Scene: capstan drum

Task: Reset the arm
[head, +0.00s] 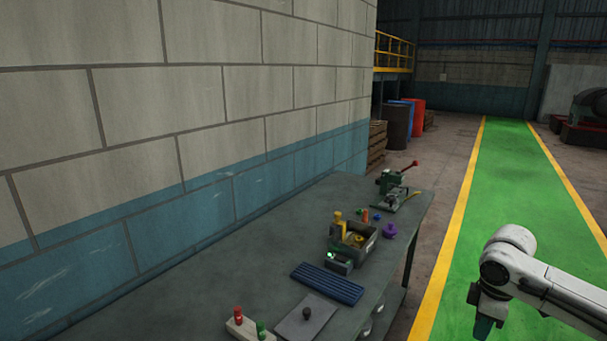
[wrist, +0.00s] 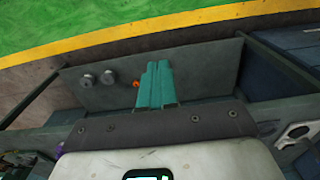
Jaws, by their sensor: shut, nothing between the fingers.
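My gripper (head: 483,328) hangs at the lower right in the head view, at the end of my white arm (head: 545,280). It is over the green walkway, to the right of the workbench and clear of it. In the wrist view its two teal fingers (wrist: 157,70) lie together, shut with nothing held. The fingertips are partly hidden in the head view by the dark gripper body and the low angle.
The grey workbench (head: 190,285) runs along the block wall. It carries a blue ribbed mat (head: 327,283), an open box (head: 360,240), a green device with a red-knobbed lever (head: 390,180) and small coloured pieces. The green walkway (head: 500,180) is clear beyond my arm.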

